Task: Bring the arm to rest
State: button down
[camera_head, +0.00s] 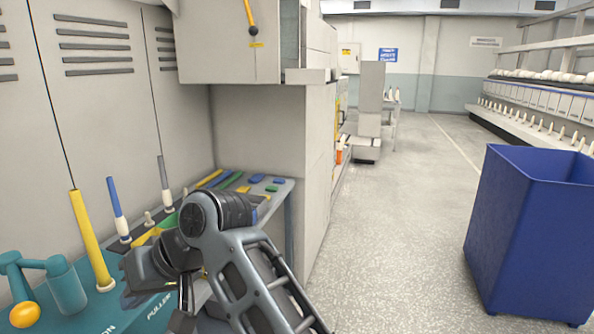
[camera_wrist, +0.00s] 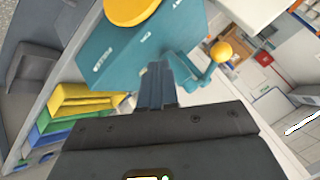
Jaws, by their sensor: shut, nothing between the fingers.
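My arm is bent in front of the bench in the head view, its elbow-like joint high and its far end pointing down at the lower edge. My gripper (camera_wrist: 156,70) shows in the wrist view with its two dark fingers together and nothing between them. Its tips lie in front of a teal puller machine (camera_wrist: 120,52), and I cannot tell if they touch it. The machine has a yellow disc (camera_wrist: 130,9) and a yellow knob (camera_wrist: 222,51) on a crank. In the head view the gripper is mostly hidden or cut off at the bottom.
Upright bobbins, one yellow (camera_head: 88,240) and one blue and white (camera_head: 118,210), stand on the bench left of my arm. Yellow, green and blue trays (camera_wrist: 70,110) lie left in the wrist view. A blue bin (camera_head: 520,235) stands right. The aisle floor (camera_head: 400,220) is clear.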

jog(key=s+d+f+m+t, duration=0.25)
jog(key=d+f, duration=0.35)
jog(key=f, duration=0.4)
jog(key=s+d+f+m+t+h, duration=0.1)
jog(key=s+d+f+m+t, duration=0.1)
jog(key=s+d+f, duration=0.35)
jog(key=s+d+f+m+t, duration=0.2)
jog(key=d+t, duration=0.1)
jog(key=d, duration=0.5)
jog(key=s+d+f+m+t+h, duration=0.1)
jog(key=s+d+f+m+t, duration=0.1)
jog(key=s+d+f, duration=0.3)
jog(key=s+d+r+m+t+h, duration=0.1)
jog(key=s+d+t+h, duration=0.1)
jog(key=s+d, duration=0.5)
jog(key=s+d+r+t+h, duration=0.3)
jog(key=s+d+r+h, duration=0.2)
jog(key=s+d+r, duration=0.9)
jog(key=shift+s+d+r, duration=0.4)
jog(key=shift+s+d, duration=0.4)
jog(key=shift+s, duration=0.2)
